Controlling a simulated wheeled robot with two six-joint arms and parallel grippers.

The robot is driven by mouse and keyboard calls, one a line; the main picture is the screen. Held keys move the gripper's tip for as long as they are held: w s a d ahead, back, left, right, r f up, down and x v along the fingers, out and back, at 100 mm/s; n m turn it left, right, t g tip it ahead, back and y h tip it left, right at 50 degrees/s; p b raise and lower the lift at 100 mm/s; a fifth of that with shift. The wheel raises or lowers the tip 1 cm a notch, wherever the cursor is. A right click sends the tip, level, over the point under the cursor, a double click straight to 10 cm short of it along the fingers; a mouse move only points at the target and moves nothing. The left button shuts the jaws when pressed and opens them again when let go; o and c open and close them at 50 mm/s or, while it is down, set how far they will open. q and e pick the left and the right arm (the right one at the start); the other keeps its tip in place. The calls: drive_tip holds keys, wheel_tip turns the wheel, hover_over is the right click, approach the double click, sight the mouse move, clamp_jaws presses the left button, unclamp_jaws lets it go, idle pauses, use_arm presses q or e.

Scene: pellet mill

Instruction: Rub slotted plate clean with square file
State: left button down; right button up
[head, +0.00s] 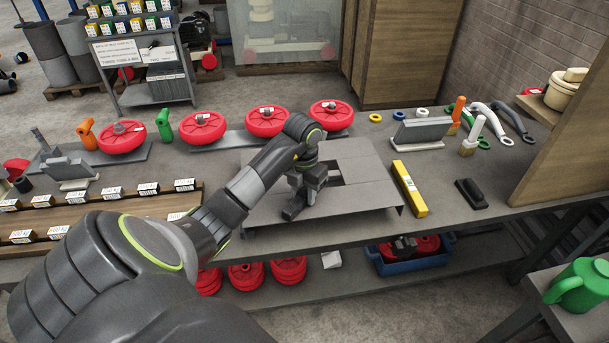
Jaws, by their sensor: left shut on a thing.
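The slotted plate (367,192) is a flat grey sheet raised slightly on the bench, with a dark slot partly visible behind my gripper. My left gripper (296,207) points down over the plate's left-middle part. It is shut on a dark piece, which I take to be the square file; the gripper hides most of it, and I cannot tell if it touches the plate. My right gripper is not in view.
A yellow bar (409,188) and a black block (470,193) lie right of the plate. Several red wheels (267,121) stand behind it. Labelled small boxes line a wooden rack (100,213) at left. A wooden panel (563,150) bounds the right.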

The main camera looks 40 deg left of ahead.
use_arm(q)
drive_tip(key=shift+w+f+b, duration=0.15)
drive_tip(key=shift+w+b, duration=0.5)
drive_tip(key=shift+w, duration=0.15)
drive_tip(key=shift+w+a+b, duration=0.15)
drive_tip(key=shift+w+b, duration=0.65)
drive_tip(key=shift+w, duration=0.4)
drive_tip(key=shift+s+a+r+p, duration=0.2)
drive_tip(key=shift+s+a+p, duration=0.25)
drive_tip(key=shift+s, duration=0.35)
drive_tip(key=shift+s+a+p, duration=0.2)
drive_tip(key=shift+s+a, duration=0.2)
drive_tip(key=shift+s, duration=0.3)
drive_tip(key=shift+s+a+p, duration=0.2)
drive_tip(key=shift+s+a, duration=0.15)
drive_tip(key=shift+s, duration=0.3)
drive_tip(key=shift+f, duration=0.1)
